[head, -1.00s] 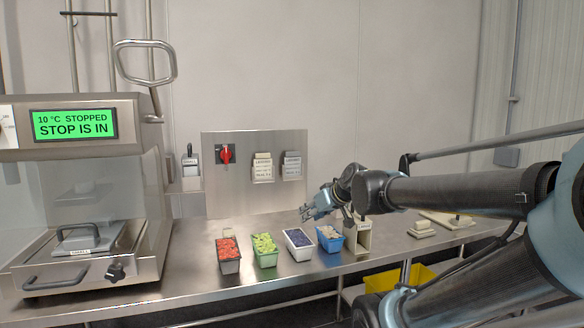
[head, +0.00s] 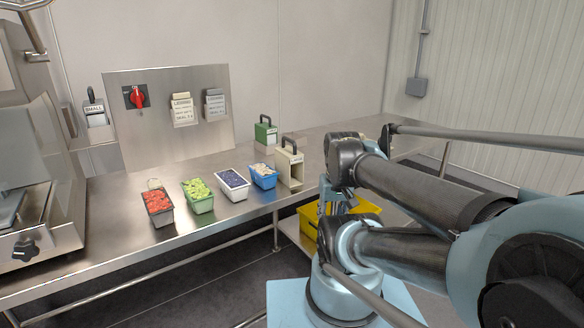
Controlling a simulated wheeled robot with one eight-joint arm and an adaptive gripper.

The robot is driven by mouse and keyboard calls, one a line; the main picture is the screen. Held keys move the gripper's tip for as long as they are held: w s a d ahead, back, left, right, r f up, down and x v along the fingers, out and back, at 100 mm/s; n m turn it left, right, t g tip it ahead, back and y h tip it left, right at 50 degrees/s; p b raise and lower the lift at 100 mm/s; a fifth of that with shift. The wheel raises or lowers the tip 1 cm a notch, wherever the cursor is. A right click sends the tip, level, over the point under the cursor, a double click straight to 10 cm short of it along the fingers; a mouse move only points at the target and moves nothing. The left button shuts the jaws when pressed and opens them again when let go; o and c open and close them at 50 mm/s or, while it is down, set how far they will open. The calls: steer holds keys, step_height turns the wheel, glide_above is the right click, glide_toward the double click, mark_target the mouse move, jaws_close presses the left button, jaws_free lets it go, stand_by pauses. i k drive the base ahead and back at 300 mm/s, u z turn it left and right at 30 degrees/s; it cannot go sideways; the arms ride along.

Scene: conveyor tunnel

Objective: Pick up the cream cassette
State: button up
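The cream cassette (head: 289,168) stands upright on the steel counter, with a black handle on top and a small label. It is right of the blue tub, and no gripper touches it. My gripper (head: 336,204) hangs low to the right of the cassette, by the counter's front edge and in front of the yellow bin. My arm links partly cover it, and its fingers are too small and hidden to tell whether they are open.
A green cassette (head: 265,132) stands behind. Left of the cream one are a blue tub (head: 263,176), a white tub (head: 233,184), a green tub (head: 198,196) and a red-filled tub (head: 158,206).

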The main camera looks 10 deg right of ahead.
mark_target(290, 162)
steer(key=k, duration=1.9)
steer(key=z, duration=0.65)
steer(key=i, duration=0.95)
